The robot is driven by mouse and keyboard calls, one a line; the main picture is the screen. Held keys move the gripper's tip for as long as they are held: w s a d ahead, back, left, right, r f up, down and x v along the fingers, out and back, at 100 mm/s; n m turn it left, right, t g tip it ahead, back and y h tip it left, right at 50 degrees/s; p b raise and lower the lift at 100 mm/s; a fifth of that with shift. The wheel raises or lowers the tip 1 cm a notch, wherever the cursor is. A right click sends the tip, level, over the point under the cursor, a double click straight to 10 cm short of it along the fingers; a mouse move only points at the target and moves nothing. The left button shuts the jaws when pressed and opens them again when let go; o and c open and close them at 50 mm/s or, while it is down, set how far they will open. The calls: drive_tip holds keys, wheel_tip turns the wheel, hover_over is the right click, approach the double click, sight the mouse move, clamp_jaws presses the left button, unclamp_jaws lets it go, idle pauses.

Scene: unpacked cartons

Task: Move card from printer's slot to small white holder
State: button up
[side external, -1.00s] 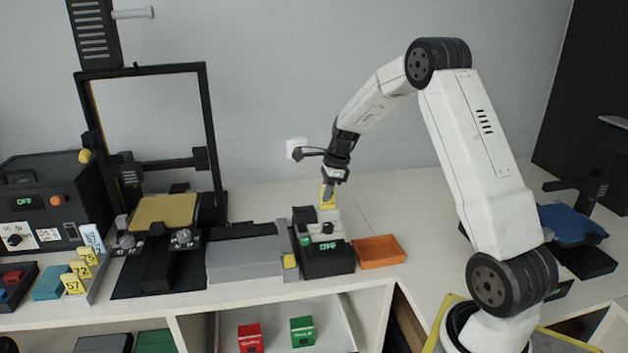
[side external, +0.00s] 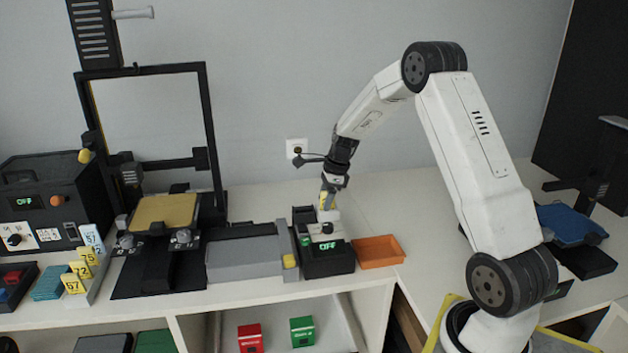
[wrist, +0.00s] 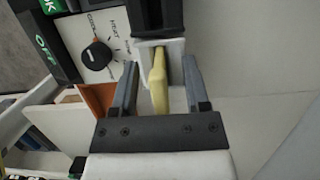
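The yellow card (side external: 322,203) stands upright in the slot at the back of a small black printer (side external: 327,265) with a white knob panel and a green OFF display. My gripper (side external: 328,197) points down over the slot. In the wrist view the card (wrist: 158,82) is between the two fingers of my gripper (wrist: 160,66). Gaps show on both sides, so the gripper is open around the card. The card's lower end is hidden in the slot.
An orange tray (side external: 379,251) sits right of the printer. A grey box-shaped unit (side external: 245,258) and a black-framed machine with a tan plate (side external: 163,213) stand between printer and holder. A black control box (side external: 45,205) is behind the holder.

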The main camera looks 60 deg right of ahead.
drive_tip(key=shift+r, duration=0.1)
drive_tip(key=shift+v, duration=3.85)
drive_tip(key=shift+a, duration=0.1)
drive_tip(key=s+a+f+n, duration=0.1)
drive_tip(key=s+a+n, duration=0.3)
drive_tip(key=a+n, duration=0.4)
drive_tip(key=s+a+f+n+h, duration=0.1)
drive_tip(key=s+a+f+n, duration=0.1)
drive_tip(key=s+a+n, duration=0.3)
drive_tip(key=s+a+f+n+h, duration=0.1)
drive_tip(key=s+a+n, duration=0.4)
drive_tip(key=a+n, duration=0.7)
drive_tip(key=shift+s+a+f+n, duration=0.15)
drive_tip(key=shift+a+f+n, duration=0.2)
drive_tip(key=shift+f+n, duration=0.55)
drive_tip(key=shift+r, duration=0.15)
